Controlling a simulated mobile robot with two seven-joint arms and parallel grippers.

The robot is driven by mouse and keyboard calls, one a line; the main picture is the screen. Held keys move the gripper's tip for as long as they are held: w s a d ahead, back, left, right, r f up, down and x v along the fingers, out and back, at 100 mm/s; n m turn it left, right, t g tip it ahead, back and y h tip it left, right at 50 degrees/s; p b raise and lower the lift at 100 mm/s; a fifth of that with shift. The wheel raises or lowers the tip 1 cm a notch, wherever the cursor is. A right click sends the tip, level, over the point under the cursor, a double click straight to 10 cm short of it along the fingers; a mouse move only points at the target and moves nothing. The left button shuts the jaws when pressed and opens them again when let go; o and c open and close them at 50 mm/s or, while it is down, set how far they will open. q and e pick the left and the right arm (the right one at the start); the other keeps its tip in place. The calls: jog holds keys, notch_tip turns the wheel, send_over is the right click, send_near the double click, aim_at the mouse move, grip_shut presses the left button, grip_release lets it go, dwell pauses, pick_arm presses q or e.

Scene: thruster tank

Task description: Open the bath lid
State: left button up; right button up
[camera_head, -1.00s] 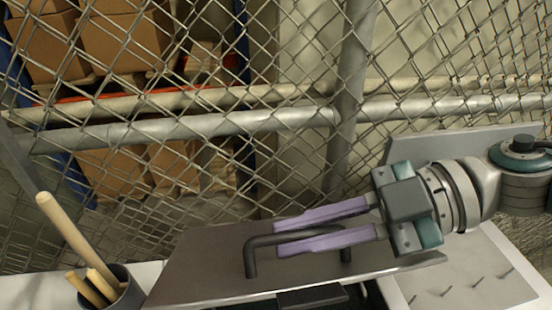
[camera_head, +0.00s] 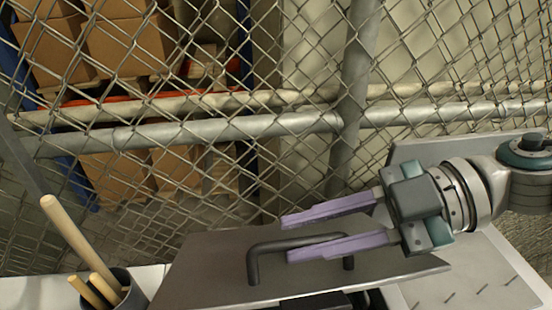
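The bath lid (camera_head: 215,272) is a flat grey plate at the bottom middle of the head view. A dark bar handle (camera_head: 253,268) stands on it. My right gripper (camera_head: 285,238) reaches in from the right with two long purple fingers. The fingers are apart, one on the far side of the handle bar and one on the near side, roughly along the bar. The near finger hides the right part of the bar. Whether either finger touches the bar cannot be told. My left gripper is not in view.
A dark cup (camera_head: 128,292) with several wooden handles (camera_head: 68,235) stands at the lower left. A wire fence (camera_head: 225,130) rises behind the lid, with boxes (camera_head: 130,40) beyond it. A light panel with small marks (camera_head: 470,285) lies at the lower right.

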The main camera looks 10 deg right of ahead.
notch_tip(320, 180, up, 3)
jog(key=b, duration=0.3)
send_over(383, 256)
jog(key=shift+a, duration=0.15)
jog(key=shift+d+r, duration=0.15)
jog(key=shift+d, duration=0.05)
